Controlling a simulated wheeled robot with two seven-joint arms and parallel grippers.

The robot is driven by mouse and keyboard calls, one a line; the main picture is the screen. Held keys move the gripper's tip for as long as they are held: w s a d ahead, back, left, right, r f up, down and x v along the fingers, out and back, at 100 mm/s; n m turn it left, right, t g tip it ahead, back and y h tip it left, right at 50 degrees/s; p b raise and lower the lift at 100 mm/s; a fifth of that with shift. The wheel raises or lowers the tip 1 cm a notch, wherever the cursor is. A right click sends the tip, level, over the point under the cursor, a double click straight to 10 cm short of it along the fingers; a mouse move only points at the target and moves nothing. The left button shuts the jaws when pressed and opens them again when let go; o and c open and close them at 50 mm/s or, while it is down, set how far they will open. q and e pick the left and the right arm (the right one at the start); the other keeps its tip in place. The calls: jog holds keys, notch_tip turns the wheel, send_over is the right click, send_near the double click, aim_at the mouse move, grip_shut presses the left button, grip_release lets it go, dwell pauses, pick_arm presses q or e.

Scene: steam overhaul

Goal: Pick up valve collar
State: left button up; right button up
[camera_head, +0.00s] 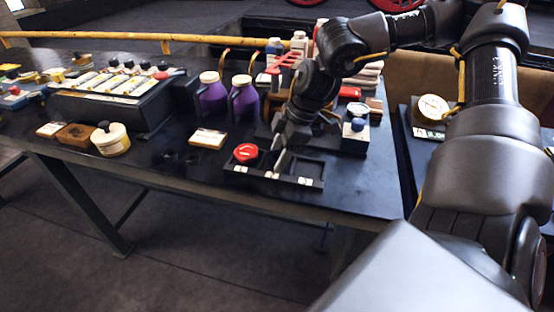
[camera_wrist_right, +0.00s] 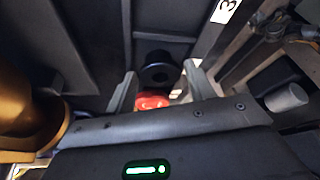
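A black round piece with a hole in its face, which looks like the valve collar (camera_wrist_right: 159,72), lies in a dark tray (camera_wrist_right: 165,37) in the right wrist view. My right gripper (camera_wrist_right: 161,88) is open, with the collar between and just beyond its fingertips. I cannot tell whether they touch it. In the head view my right gripper (camera_head: 280,160) points down into the low dark compartment tray (camera_head: 312,182); the collar is hidden or too dark to make out there. A red round knob (camera_head: 245,153) sits at the tray's left end. My left gripper is not in view.
A white-labelled block (camera_head: 208,138) lies left of the tray, and two purple bottles (camera_head: 212,98) stand behind it. The table's front edge runs just before the tray.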

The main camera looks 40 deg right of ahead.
jog(key=c, duration=0.8)
jog(key=shift+r, duration=0.1)
